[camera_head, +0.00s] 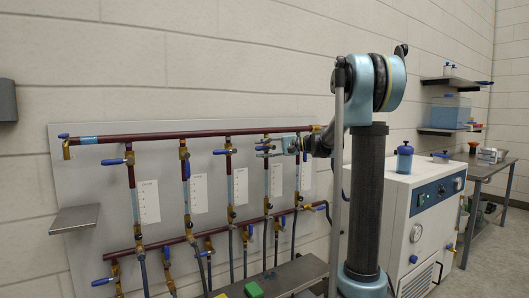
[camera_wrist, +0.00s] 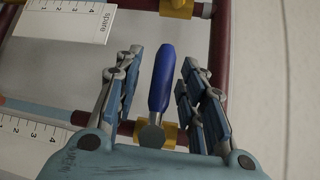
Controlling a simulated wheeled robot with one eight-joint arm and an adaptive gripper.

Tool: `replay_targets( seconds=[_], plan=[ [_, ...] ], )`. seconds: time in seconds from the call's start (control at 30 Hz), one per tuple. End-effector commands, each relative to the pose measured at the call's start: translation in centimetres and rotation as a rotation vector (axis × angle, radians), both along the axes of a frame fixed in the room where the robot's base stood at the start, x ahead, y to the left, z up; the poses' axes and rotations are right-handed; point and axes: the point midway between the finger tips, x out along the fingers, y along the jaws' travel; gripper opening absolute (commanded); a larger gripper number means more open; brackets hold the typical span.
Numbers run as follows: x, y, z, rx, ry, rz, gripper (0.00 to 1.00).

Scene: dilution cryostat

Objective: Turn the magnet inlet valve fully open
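A valve with a blue lever handle (camera_wrist: 161,80) on a brass body (camera_wrist: 170,133) sits on a dark red pipe in the wrist view. My gripper (camera_wrist: 163,62) is open, with one finger on each side of the handle and a visible gap to both. In the head view my gripper (camera_head: 268,147) is at the upper valves on the right part of the pipe panel (camera_head: 90,165). The name of this valve is not readable. A scale card marked "spare" (camera_wrist: 68,20) shows at the upper left of the wrist view.
Several similar blue-handled valves, such as the upper left one (camera_head: 114,161), line the panel close together. A small shelf (camera_head: 75,218) sticks out at left. A white cabinet (camera_head: 425,215) stands right of my arm, with a bench (camera_head: 490,166) beyond.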

Motion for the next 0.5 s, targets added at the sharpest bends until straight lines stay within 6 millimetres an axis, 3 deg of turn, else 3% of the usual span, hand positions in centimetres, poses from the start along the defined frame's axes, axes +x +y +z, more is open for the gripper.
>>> replay_targets(
  seconds=[0.2, 0.37, 0.5],
  plan=[
    [0.0, 0.03, -0.01, 0.0, 0.0, 0.0, 0.37],
    [0.0, 0.01, -0.01, 0.0, 0.0, 0.0, 0.03],
    [0.0, 0.01, -0.01, 0.0, 0.0, 0.0, 0.0]
  ],
)
